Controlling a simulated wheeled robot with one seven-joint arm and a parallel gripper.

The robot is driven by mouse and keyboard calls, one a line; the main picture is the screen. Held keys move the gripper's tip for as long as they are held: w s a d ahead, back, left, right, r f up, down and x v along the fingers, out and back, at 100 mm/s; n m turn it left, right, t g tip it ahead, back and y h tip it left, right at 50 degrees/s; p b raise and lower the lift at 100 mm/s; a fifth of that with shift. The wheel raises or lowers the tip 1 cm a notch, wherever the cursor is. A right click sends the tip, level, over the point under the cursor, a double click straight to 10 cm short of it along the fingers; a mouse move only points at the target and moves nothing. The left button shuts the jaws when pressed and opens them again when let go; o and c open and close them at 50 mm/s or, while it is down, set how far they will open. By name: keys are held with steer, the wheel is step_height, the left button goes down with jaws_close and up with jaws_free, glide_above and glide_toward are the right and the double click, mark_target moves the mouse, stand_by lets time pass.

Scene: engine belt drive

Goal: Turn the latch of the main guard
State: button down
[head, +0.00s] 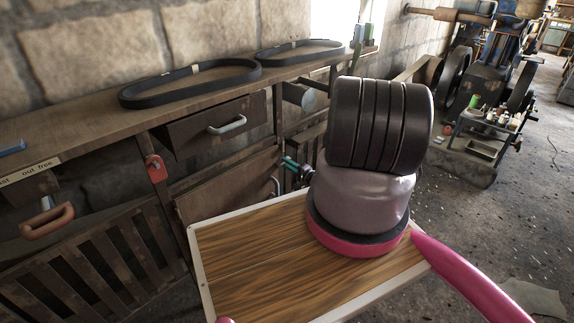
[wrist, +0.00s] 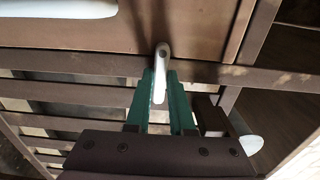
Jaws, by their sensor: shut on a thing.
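The latch (wrist: 160,75) is a small pale grey lever with a rounded, holed upper end at the edge of a brown panel (wrist: 200,35), seemingly the main guard. In the wrist view the lever points down towards me. My gripper (wrist: 162,90) has green fingers, one on each side of the latch, and is shut on it. In the head view my gripper (head: 291,164) shows only as a bit of green beside the bench front. My own arm hides much of that area, and the latch cannot be made out there.
Dark slatted bars (wrist: 65,90) lie around and below the latch. A white handle (wrist: 65,8) is at upper left, and a pale rounded piece (wrist: 251,144) is at lower right. Two black belts (head: 190,82) (head: 300,50) lie on the bench. A red tag (head: 155,168) hangs in front.

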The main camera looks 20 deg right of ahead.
steer(key=shift+m, duration=8.9)
steer(key=shift+f, duration=0.1)
steer(key=c, duration=0.8)
jaws_free()
